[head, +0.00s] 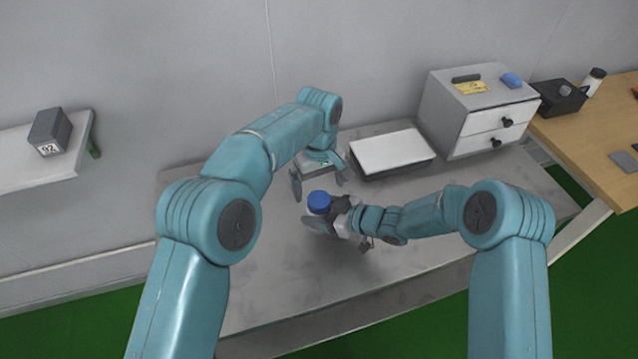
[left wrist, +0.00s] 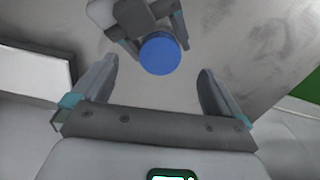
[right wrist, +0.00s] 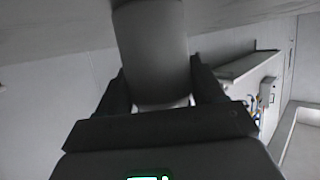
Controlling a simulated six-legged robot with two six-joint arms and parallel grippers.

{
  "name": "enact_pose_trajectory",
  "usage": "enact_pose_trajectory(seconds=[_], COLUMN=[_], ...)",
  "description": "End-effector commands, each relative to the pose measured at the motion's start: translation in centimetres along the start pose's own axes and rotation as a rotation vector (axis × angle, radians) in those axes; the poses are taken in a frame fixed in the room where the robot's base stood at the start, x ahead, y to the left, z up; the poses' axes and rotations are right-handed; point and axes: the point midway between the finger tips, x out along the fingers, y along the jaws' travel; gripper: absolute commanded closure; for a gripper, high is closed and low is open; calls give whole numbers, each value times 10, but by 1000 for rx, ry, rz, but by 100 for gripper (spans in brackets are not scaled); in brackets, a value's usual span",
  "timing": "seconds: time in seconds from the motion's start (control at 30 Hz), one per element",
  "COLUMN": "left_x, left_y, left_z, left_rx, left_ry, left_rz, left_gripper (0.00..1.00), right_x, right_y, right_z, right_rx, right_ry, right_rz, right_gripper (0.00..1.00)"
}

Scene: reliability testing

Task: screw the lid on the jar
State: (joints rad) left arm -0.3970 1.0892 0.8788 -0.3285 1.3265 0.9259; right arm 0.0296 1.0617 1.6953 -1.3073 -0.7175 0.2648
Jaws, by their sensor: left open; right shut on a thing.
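A round blue lid (head: 319,201) shows above the workbench, at the fingers of my right gripper (head: 328,214). In the right wrist view a grey jar body (right wrist: 152,50) is between the right fingers, which are shut on it. The blue lid also shows from above in the left wrist view (left wrist: 160,53), beside the right fingers; it hides the jar's top, so I cannot tell how tightly it sits. My left gripper (head: 319,182) points down, open and empty, just behind and above the lid. Its fingers (left wrist: 158,82) are apart from the lid.
A grey workbench (head: 270,290) lies below, with clear room at front left. A white-topped flat box (head: 390,152) and a drawer cabinet (head: 450,115) stand at the back right. A wooden table (head: 600,125) is further right. A shelf (head: 30,165) with a dark box (head: 50,130) is at left.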

Motion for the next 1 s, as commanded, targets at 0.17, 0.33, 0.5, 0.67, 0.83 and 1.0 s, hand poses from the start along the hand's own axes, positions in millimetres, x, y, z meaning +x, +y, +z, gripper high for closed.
enact_pose_trajectory(seconds=[0.17, 0.33, 0.5, 0.67, 0.83, 1.0], left_x=[-1, -22, -52, -70, -75, -75], left_y=[0, 1, 1, 0, 0, 0], left_z=[0, 0, 0, 0, 0, 0], left_rx=[0, 0, 1, -1, 0, 0], left_ry=[0, 3, 3, 2, 0, 0], left_rz=[0, 3, 3, 1, 0, 0], left_gripper=[0, 0, 0, 0, 0, 0], right_x=[0, 0, 0, 0, 0, 0], right_y=[0, 0, 0, 0, 0, 0], right_z=[0, 0, 0, 0, 0, 0], right_rx=[0, 0, 0, 0, 0, 0], right_ry=[-1, -1, -1, -1, -1, -1], right_rz=[0, 0, 0, 0, 0, 0], right_gripper=[100, 100, 100, 100, 100, 100])
